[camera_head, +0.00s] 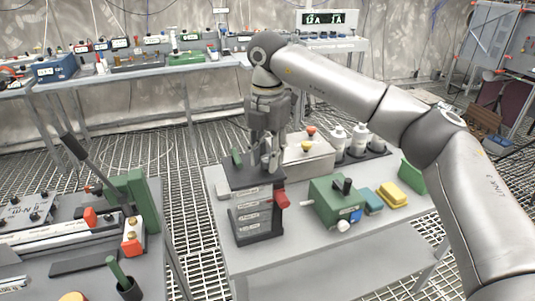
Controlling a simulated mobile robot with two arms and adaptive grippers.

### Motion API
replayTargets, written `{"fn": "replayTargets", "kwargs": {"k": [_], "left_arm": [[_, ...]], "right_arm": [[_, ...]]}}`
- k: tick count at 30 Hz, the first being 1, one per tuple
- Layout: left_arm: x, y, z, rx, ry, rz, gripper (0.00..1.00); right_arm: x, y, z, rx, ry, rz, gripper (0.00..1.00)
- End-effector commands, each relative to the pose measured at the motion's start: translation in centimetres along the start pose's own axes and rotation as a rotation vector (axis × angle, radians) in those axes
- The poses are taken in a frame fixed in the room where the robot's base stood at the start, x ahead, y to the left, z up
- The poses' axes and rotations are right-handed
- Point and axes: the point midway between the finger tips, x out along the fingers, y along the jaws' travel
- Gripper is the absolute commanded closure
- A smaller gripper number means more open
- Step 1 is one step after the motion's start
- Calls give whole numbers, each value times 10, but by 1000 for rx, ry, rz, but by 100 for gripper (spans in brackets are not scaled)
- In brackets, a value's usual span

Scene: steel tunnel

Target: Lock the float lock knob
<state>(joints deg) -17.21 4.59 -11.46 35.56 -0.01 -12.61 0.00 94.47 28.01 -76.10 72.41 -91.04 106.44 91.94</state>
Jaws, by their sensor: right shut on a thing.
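A dark block-shaped unit (251,213) with several pale labels on its front stands at the left end of the near grey table. A red knob (281,198) sticks out from its right side, and a green handle (237,157) rises at its top left. My right gripper (268,163) points down at the top of this unit, with its fingers shut on a small part there. The fingers largely hide that part, so I cannot tell its shape or whether it is the float lock knob. My left gripper is not in view.
A green box (334,203) with a black knob, blue and yellow blocks (392,195) and white bottles (338,138) stand right of the unit. A beige box (307,160) with red and yellow buttons is close behind the gripper. The table's front right is clear.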

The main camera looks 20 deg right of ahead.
Motion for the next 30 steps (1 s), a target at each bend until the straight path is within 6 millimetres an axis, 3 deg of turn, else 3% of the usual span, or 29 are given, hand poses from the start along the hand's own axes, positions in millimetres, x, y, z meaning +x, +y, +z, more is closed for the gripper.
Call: {"fn": "replayTargets", "kwargs": {"k": [1, 2, 7, 19, 30], "left_arm": [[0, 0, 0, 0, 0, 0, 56], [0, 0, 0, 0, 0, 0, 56], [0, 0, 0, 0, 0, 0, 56], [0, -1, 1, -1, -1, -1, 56], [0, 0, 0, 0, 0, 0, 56]], "right_arm": [[0, 0, 0, -1, 0, 0, 95], [0, 0, 0, -1, 0, 0, 68], [0, 0, 0, -1, 0, 0, 49], [-8, 0, 0, -1, -1, 2, 49], [-82, 1, 0, -1, -2, 4, 49]]}}
